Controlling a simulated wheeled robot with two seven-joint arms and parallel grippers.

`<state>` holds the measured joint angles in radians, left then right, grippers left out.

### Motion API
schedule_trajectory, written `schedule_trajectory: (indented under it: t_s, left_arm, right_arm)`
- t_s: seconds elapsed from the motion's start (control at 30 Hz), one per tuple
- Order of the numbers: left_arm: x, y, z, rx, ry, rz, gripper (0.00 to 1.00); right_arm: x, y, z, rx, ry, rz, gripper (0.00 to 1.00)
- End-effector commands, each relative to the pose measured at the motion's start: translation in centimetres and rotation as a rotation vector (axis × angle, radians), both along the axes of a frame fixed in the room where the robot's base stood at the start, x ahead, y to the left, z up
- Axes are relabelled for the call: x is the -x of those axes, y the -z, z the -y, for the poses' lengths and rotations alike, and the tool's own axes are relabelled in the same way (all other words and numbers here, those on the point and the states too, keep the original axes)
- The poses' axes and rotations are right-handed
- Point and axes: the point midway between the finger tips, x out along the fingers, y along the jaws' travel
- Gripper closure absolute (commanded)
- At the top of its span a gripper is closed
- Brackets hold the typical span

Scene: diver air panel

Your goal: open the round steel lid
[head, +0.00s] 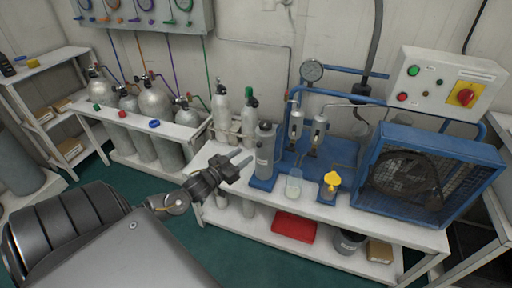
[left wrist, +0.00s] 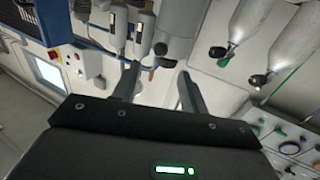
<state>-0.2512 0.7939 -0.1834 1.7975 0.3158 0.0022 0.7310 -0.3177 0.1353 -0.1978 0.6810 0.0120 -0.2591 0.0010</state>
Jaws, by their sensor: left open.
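A grey upright cylinder (head: 265,152) stands in a blue base on the white bench in the head view. My right gripper is not in view.
A blue pump frame (head: 430,170), a control box (head: 448,84) and a pressure gauge (head: 311,71) are to the right. A clear cup (head: 293,186) and a yellow-topped part (head: 331,181) stand near the bench front. Several gas cylinders (head: 155,100) stand at left.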

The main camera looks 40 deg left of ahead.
Motion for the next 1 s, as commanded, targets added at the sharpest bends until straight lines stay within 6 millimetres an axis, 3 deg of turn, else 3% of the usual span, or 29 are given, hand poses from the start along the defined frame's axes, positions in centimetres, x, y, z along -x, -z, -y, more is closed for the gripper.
schedule_trajectory:
  t_s: [0.2, 0.4, 0.83, 1.0]
  left_arm:
    - [-4.2, -0.1, 0.2, 0.000, -0.002, 0.003, 0.56]
    - [-6.9, 0.0, 0.3, -0.001, -0.002, 0.001, 0.56]
    - [-7.9, 0.1, 0.5, -0.001, -0.001, -0.001, 0.56]
    - [-7.9, 0.1, 0.5, -0.001, -0.001, -0.001, 0.76]
  right_arm:
    - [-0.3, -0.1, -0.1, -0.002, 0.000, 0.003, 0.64]
    - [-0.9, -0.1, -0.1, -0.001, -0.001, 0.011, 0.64]
    - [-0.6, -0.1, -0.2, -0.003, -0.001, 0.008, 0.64]
    - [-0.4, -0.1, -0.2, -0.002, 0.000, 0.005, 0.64]
